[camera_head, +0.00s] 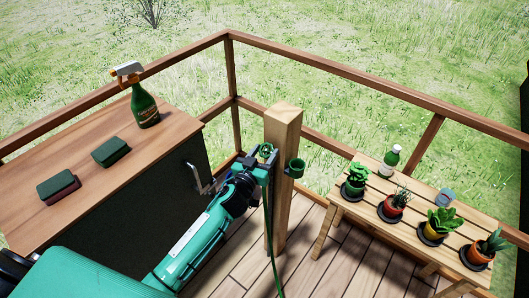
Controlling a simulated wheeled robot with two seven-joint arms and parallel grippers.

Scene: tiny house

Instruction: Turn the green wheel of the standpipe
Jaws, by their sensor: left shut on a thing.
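The standpipe is a square wooden post (285,128) standing on the deck. A small round green wheel (266,149) shows at its left side, near the top. A green cup-like fitting (295,168) is on the post's right side. A thin green hose (270,235) hangs down in front of the post. My teal left arm reaches in from the lower left. My left gripper (262,162) is at the wheel and shut on it; its fingers partly hide the wheel's lower part. My right gripper is not in view.
A wooden-topped cabinet (60,190) at left bears a green spray bottle (145,107) and sponge-like blocks (110,151). A slatted bench (352,208) at right holds several potted plants and a bottle (389,161). A wooden railing (330,68) bounds the deck. Deck boards (345,265) between are clear.

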